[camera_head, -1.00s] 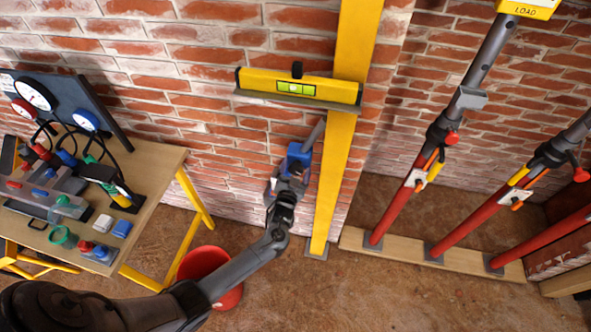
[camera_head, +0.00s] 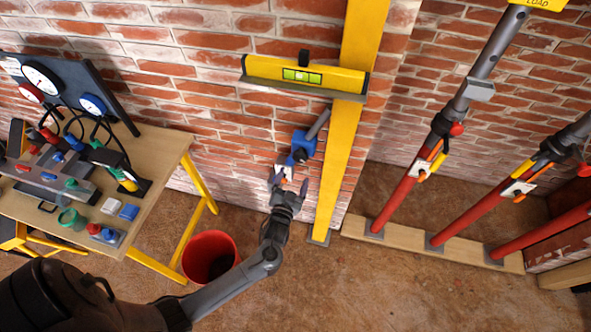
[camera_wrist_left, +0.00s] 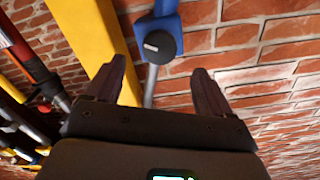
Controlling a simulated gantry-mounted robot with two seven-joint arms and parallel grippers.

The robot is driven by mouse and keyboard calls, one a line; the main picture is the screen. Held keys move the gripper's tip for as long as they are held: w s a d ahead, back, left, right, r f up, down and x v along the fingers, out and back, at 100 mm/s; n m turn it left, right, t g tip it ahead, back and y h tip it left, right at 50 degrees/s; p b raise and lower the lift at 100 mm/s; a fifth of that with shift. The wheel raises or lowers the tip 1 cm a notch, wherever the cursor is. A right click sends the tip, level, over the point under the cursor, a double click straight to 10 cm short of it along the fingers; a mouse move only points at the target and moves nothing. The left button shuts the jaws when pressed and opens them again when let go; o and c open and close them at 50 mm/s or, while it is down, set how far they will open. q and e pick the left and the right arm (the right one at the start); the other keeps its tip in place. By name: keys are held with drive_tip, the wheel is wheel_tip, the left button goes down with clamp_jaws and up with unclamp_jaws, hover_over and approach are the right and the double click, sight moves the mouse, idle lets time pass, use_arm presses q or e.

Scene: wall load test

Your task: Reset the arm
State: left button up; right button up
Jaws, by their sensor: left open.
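My left gripper (camera_head: 290,183) is open and empty in the head view, just below a blue device (camera_head: 303,147) with a grey rod at the brick wall. A small white and orange piece (camera_head: 284,173) shows close to the fingertips; I cannot tell whether it touches them. In the left wrist view the open fingers (camera_wrist_left: 160,74) point at the wall. The blue device with its round black knob (camera_wrist_left: 159,46) is ahead of and between them, apart from the fingers. My left arm reaches in from the lower left. My right gripper is not in view.
A yellow post (camera_head: 338,170) stands right of the gripper, with a yellow level (camera_head: 305,76) across it. A red bucket (camera_head: 209,257) is on the floor by the arm. A table (camera_head: 155,160) with gauges is left. Red props (camera_head: 402,195) stand right.

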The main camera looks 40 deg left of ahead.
use_arm(q)
drive_tip(key=shift+s+d, duration=0.25)
drive_tip(key=shift+s, duration=0.25)
drive_tip(key=shift+s, duration=0.1)
drive_tip(key=s+f, duration=0.3)
drive_tip(key=s, duration=0.1)
drive_tip(key=s+d+r+m+g+h, duration=0.1)
drive_tip(key=s+d+r+g+h, duration=0.25)
drive_tip(key=s, duration=0.35)
drive_tip(key=s+d+r+m+g+h, duration=0.1)
drive_tip(key=s+d+r+g+h, duration=0.1)
drive_tip(key=s+d+g, duration=0.4)
drive_tip(key=s+d+r+m+g+h, duration=0.1)
drive_tip(key=s+d+r+g+h, duration=0.2)
drive_tip(key=s, duration=0.5)
wheel_tip(320, 180, up, 26)
drive_tip(key=p, duration=2.5)
drive_tip(key=shift+w+a+f, duration=0.15)
drive_tip(key=shift+w+a, duration=0.05)
drive_tip(key=shift+w, duration=0.15)
drive_tip(key=shift+y, duration=0.25)
